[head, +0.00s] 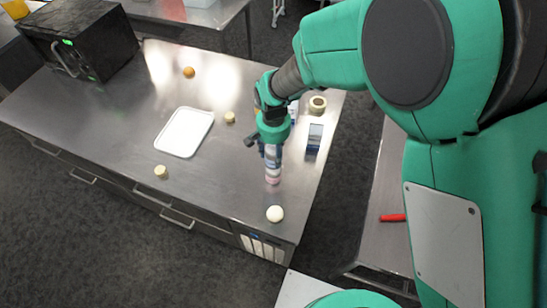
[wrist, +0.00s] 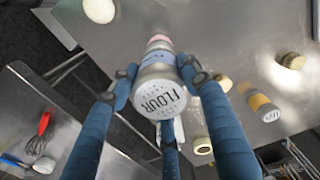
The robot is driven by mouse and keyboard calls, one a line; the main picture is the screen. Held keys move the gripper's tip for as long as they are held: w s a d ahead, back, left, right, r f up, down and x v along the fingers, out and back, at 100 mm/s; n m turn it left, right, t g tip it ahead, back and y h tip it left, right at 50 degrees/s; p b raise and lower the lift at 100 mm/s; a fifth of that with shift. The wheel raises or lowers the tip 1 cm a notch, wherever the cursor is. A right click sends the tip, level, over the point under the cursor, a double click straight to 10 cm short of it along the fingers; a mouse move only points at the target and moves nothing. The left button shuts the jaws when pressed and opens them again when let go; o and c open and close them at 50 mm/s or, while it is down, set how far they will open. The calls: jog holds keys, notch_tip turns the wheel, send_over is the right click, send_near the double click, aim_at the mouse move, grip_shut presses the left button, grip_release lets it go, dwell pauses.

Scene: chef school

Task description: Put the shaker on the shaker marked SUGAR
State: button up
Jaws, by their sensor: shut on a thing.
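My gripper (head: 270,152) points down over the right part of the metal counter. It is shut on a pale shaker marked FLOUR (wrist: 158,97), which shows between the fingers in the wrist view. Just beyond it, in line, is a whitish piece with a pink end (wrist: 159,42). In the head view this pink-and-white part (head: 273,178) shows below the fingers. I cannot tell whether it is a second shaker, or whether the two touch. The word SUGAR is not readable in either view.
A blue-and-white box (head: 315,137) and a round jar (head: 317,104) stand close right of the gripper. A white round thing (head: 275,213) lies near the front corner. A white tray (head: 184,132) lies left, with small tan pieces around it. A black oven (head: 80,38) stands far left.

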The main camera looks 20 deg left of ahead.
jog(key=shift+f, duration=1.45)
jog(key=o, duration=1.3)
jog(key=shift+f, duration=0.15)
notch_tip(320, 180, up, 12)
jog(key=shift+r, duration=0.15)
